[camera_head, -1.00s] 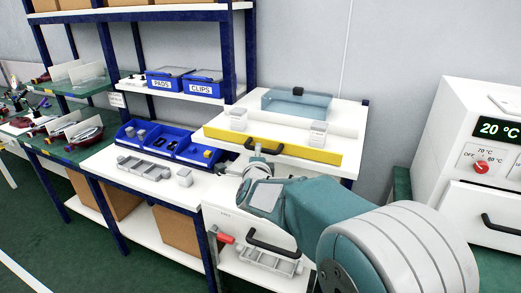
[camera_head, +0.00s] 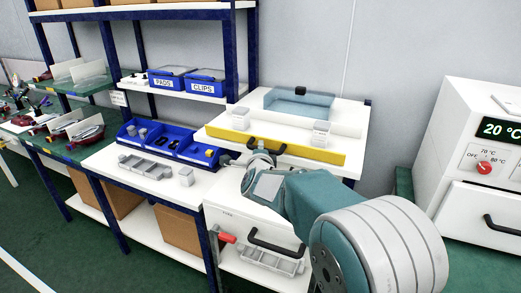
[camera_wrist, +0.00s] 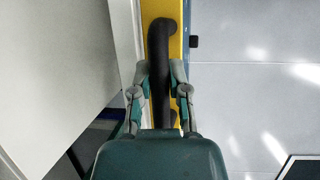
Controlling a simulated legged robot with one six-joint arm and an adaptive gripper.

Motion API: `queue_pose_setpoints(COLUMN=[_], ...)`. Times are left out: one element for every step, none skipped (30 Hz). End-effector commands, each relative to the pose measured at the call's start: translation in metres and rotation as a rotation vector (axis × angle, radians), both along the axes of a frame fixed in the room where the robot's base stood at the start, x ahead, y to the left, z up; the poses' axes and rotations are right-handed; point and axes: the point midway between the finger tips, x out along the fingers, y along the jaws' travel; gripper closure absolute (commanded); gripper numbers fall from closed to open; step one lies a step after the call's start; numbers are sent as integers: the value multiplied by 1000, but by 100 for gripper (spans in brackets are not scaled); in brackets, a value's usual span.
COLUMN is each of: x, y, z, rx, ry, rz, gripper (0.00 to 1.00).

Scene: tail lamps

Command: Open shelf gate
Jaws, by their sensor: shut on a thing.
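The shelf gate is a yellow bar (camera_head: 320,153) along the front edge of the white upper shelf in the head view. It stands upright there, and part of it also shows in the wrist view (camera_wrist: 176,45). A black bar handle (camera_wrist: 158,50) is fixed to its front; its right end shows in the head view (camera_head: 283,149). My gripper (camera_wrist: 163,78) has a finger on each side of the handle and is shut on it. In the head view my gripper (camera_head: 260,152) partly hides the handle.
Below is a white drawer front with a black handle (camera_head: 275,246). Blue bins (camera_head: 168,143) lie left; a white oven (camera_head: 480,170) stands right.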

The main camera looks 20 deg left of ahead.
Motion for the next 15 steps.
queue_pose_setpoints(x=[0, -1, -1, -1, -1, -1, -1, -2, -2, -2, -3, -3, -4, -4, -5], y=[0, 0, -1, -1, -1, -1, -1, -1, -2, -2, -2, -2, -3, -3, -3], z=[-1, -1, -1, -1, -2, -2, -3, -3, -4, -5, -5, -6, -7, -8, -9], rx=[-1, 0, -1, -1, -2, -2, -2, -4, -5, -7, -6, -9, -10, -12, -13], ry=[2, 1, -1, -3, -8, -15, -23, -32, -48, -60, -76, -99, -117, -137, -161], rz=[0, 0, 0, -1, -1, -2, -2, -2, -3, -2, -3, -2, -2, -2, -2], gripper=[100, 100, 100, 100, 100, 100, 100, 100, 100, 100, 100, 100, 100, 100, 100])
